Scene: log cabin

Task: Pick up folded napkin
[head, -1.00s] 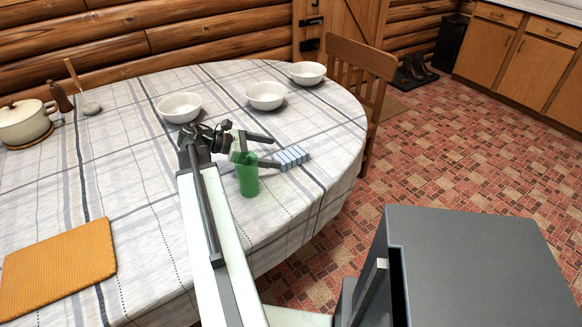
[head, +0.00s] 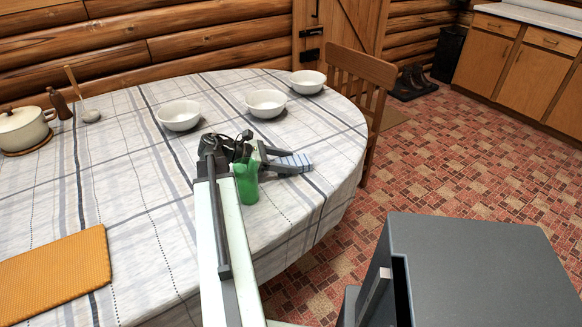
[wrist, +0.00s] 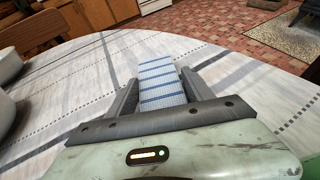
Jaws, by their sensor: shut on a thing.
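The folded napkin (head: 301,159), light blue-grey with darker blue stripes, is at the right part of the round table. In the wrist view the napkin (wrist: 160,76) stretches away between the two fingers. My gripper (head: 282,159) is shut on the napkin's near end, and it also shows in the wrist view (wrist: 159,92). In the head view the fingers hide part of the napkin. I cannot tell whether the napkin touches the tablecloth.
Three white bowls (head: 180,115) stand behind. An orange placemat (head: 55,272) lies at left, and a pot (head: 22,130) at the far left. A chair (head: 360,85) stands at the table's far right.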

